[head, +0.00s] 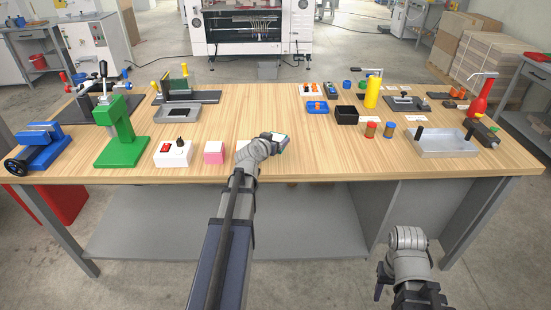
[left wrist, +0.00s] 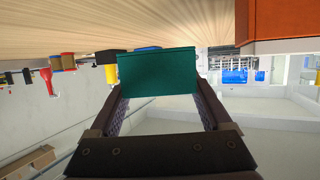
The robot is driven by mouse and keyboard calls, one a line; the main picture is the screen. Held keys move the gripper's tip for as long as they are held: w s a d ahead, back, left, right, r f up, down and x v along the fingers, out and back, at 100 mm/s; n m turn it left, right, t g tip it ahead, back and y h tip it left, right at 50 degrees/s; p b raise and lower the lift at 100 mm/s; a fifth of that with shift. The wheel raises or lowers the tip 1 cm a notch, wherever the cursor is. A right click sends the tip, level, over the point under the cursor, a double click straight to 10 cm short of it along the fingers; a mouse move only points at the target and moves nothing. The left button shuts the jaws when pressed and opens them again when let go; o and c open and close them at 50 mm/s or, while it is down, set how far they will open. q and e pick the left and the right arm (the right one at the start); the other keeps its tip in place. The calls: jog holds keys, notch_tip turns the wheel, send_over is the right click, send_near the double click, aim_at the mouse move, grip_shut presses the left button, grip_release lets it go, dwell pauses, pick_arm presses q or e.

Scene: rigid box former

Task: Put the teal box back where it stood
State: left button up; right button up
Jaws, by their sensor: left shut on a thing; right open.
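The teal box (left wrist: 157,72) is between the two fingers of my left gripper (left wrist: 157,98) in the left wrist view, and the gripper is shut on it. In the head view my left gripper (head: 279,143) is over the front middle of the table, and only a sliver of the teal box (head: 285,147) shows past it. I cannot tell whether the box touches the tabletop. A pale patch (head: 242,145) lies partly behind my left arm. My right gripper (head: 379,290) is low at the front right, away from the table, mostly hidden; it is open.
A pink box (head: 213,153) and a white switch box (head: 173,154) stand left of my left arm. A green press (head: 120,140) stands further left. A black bin (head: 346,115), small jars (head: 371,130) and a metal tray (head: 443,145) are to the right. The table (head: 320,160) is bare at front centre-right.

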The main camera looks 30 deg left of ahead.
aim_at(276, 158)
pick_arm(q)
jog(key=shift+f, duration=0.5)
pick_arm(e)
jog(key=shift+f, duration=0.5)
pick_arm(q)
notch_tip(276, 158, down, 4)
jog(key=b, duration=0.3)
jog(key=shift+r+b, duration=0.2)
jog(key=shift+b, duration=0.15)
pick_arm(e)
notch_tip(276, 158, down, 4)
jog(key=shift+r, duration=0.2)
pick_arm(q)
jog(key=shift+f, duration=0.15)
jog(key=o, duration=1.5)
pick_arm(e)
jog(key=shift+f, duration=0.15)
